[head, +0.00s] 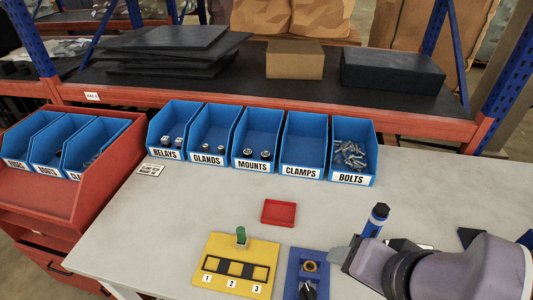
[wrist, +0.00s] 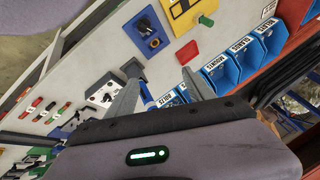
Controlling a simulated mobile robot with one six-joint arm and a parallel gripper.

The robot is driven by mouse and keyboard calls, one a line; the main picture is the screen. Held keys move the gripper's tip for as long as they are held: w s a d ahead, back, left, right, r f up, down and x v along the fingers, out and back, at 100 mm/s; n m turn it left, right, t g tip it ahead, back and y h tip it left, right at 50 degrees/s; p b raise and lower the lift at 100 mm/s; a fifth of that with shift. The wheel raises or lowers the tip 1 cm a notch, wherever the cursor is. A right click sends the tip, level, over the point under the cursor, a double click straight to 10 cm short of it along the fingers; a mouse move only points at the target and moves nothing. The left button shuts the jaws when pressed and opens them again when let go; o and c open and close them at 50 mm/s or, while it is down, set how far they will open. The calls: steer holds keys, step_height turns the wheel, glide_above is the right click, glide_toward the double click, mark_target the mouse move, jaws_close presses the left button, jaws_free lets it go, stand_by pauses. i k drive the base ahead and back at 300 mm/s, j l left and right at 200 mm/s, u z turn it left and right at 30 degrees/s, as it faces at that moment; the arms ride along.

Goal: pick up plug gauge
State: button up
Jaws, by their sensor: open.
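No part is labelled plug gauge, and I cannot tell for sure which one it is. A green upright peg (head: 241,235) stands on a yellow board (head: 213,262) marked 1, 2, 3; it also shows in the wrist view (wrist: 206,20). A blue cylinder with a dark top (head: 376,219) stands beside my gripper, its lower part hidden. A blue block (head: 293,265) carries an orange ring (head: 310,266) and a black knob (head: 308,290). My gripper (wrist: 158,85) is open, its fingers apart above the table, right of the blue block in the head view.
A small red tray (head: 279,212) lies on the grey table. Blue bins (head: 303,145) labelled relays, glands, mounts, clamps and bolts line the back edge. A red cart (head: 50,200) with more bins stands at left.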

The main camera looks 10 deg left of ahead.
mark_target(241, 232)
steer(key=j+z, duration=0.2)
steer(key=j, duration=0.3)
steer(key=k+j+z, duration=0.2)
steer(key=j, duration=0.3)
steer(key=j+z, duration=0.2)
steer(key=j, duration=0.3)
